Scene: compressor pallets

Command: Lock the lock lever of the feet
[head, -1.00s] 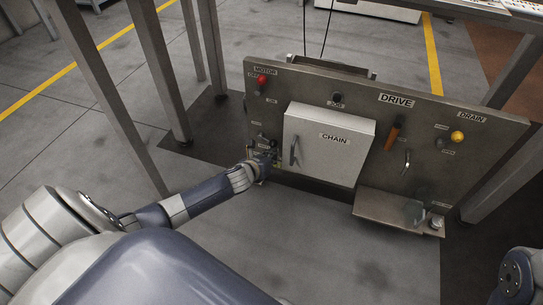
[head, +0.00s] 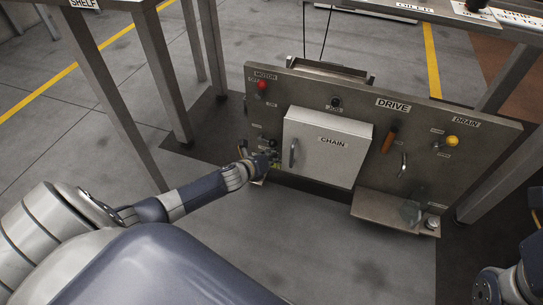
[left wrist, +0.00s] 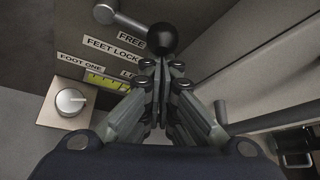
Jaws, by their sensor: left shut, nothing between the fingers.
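The feet lock lever (left wrist: 163,38) shows in the left wrist view as a grey arm with a black ball knob at its end, beside the "FEET LOCK" label (left wrist: 112,49). A "FREE" label (left wrist: 132,40) is close to the knob, and a lower label is partly covered by my gripper. My left gripper (left wrist: 155,66) is shut and empty, with its fingertips just below the knob in the picture; I cannot tell whether they touch. In the head view my left gripper (head: 274,157) is at the panel's lower left, where it hides the lever. My right gripper is not in view.
A silver knob (left wrist: 70,101) and a yellow-green gauge (left wrist: 108,82) sit left of the fingers. A small shelf (head: 382,210) juts out at lower right.

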